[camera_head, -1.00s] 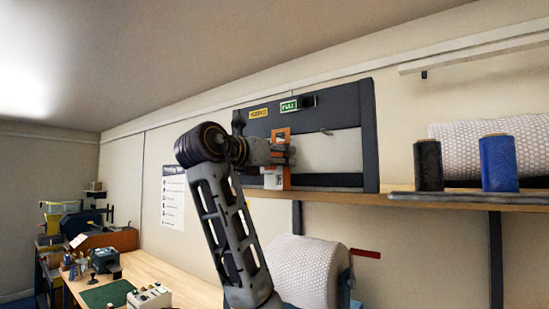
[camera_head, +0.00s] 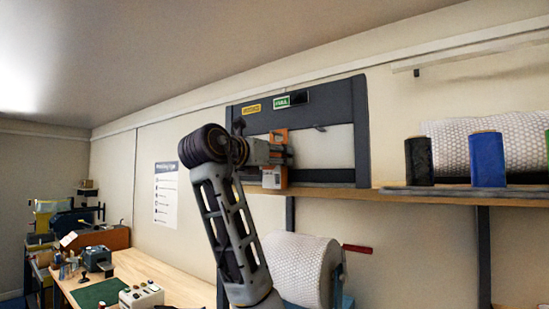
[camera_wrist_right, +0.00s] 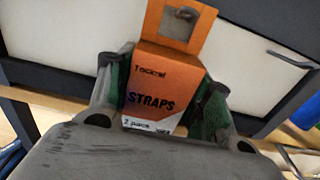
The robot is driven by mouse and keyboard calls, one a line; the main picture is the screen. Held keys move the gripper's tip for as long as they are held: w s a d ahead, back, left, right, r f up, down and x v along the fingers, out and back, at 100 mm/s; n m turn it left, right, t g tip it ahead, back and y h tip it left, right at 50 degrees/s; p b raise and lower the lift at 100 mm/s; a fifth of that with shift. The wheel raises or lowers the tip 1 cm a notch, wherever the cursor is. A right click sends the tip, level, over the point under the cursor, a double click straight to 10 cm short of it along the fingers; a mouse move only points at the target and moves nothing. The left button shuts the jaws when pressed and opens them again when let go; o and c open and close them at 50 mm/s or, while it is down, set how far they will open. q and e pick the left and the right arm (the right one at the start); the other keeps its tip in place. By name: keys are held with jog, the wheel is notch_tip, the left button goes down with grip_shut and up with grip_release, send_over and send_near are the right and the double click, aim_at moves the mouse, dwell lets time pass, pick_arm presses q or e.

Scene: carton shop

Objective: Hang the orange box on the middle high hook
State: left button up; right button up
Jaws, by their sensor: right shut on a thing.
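The orange box (camera_wrist_right: 165,85) is an orange and white carton marked "STRAPS" with a hang tab and a hole at its top. My right gripper (camera_wrist_right: 163,100) is shut on its sides. In the head view the box (camera_head: 270,178) shows behind my right gripper (camera_head: 276,154), in front of the dark-framed panel (camera_head: 360,130). A hook (camera_head: 320,128) sticks out of the panel's pale face, right of the box. In the wrist view one hook (camera_wrist_right: 270,15) is at the top and another (camera_wrist_right: 293,60) at the right. I cannot tell which is the middle high one. My left gripper is out of view.
The panel stands on a wooden shelf (camera_head: 400,197). Black (camera_head: 419,162) and blue (camera_head: 487,160) spools and a white roll (camera_head: 455,145) sit to its right. Below are another roll (camera_head: 300,265) with a red handle and a workbench (camera_head: 145,270).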

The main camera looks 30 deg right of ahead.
dwell(0.4)
jog(key=o, duration=1.1)
jog(key=shift+o, duration=0.2)
jog(key=shift+a, duration=0.1)
jog(key=v, duration=1.2)
